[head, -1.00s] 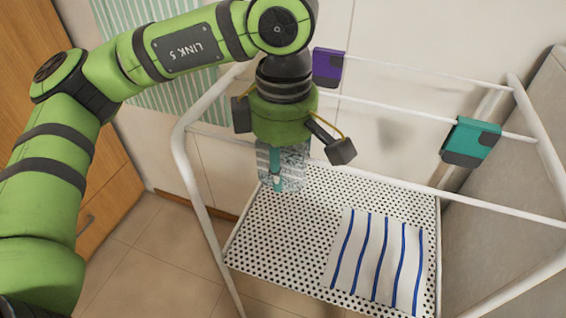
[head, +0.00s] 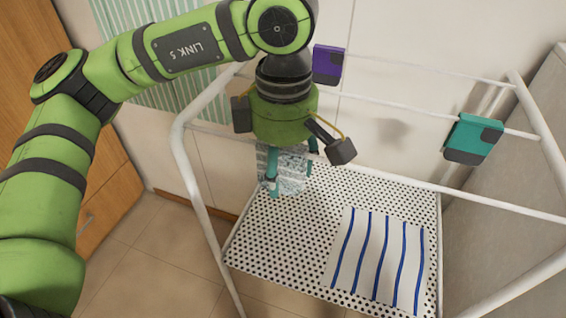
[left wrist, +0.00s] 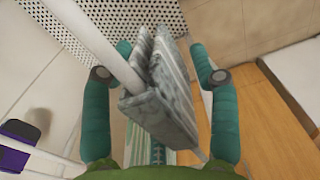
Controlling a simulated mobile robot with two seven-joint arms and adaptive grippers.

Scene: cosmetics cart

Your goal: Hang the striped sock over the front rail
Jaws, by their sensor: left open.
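The striped sock (head: 287,180), grey and white, hangs folded over the white front rail (head: 400,180), just below my left gripper (head: 292,176). In the left wrist view the sock (left wrist: 160,92) drapes with a flap on each side of the rail (left wrist: 92,32). My left gripper (left wrist: 160,50) is open, with one teal finger on each side of the sock and a visible gap at both sides. The gripper body hides the sock's top in the head view. My right gripper is not in view.
A white cloth with blue stripes (head: 377,258) lies on the perforated shelf (head: 275,240) below. A purple clip (head: 328,66) and a teal clip (head: 472,139) sit on the rails behind. A wooden cabinet (head: 105,185) stands at left.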

